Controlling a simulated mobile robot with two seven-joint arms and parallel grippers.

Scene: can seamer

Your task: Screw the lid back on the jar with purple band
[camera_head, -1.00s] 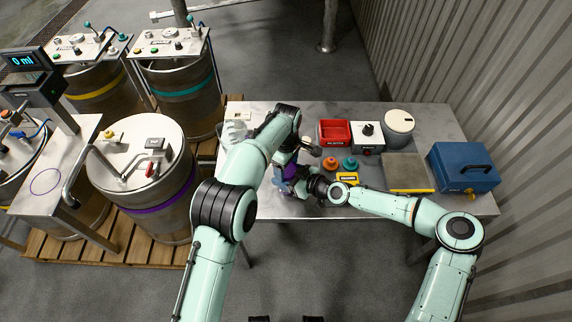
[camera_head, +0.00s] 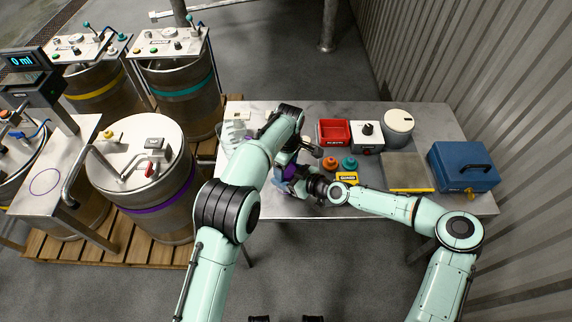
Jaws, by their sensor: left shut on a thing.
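A purple patch (camera_head: 289,172), likely the jar's band, shows between my two grippers over the left part of the steel table. The rest of the jar and its lid are hidden by my arms, so I cannot tell how the lid sits. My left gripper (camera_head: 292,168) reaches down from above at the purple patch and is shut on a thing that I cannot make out. My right gripper (camera_head: 304,186) comes in low from the right, close against the left one. Its fingers are hidden.
The steel table (camera_head: 440,135) also holds a red bin (camera_head: 334,133), a white button box (camera_head: 366,137), a white round container (camera_head: 398,125), orange (camera_head: 330,163) and teal (camera_head: 349,163) knobs, a yellow-edged tray (camera_head: 408,172) and a blue case (camera_head: 463,166). Drums stand left.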

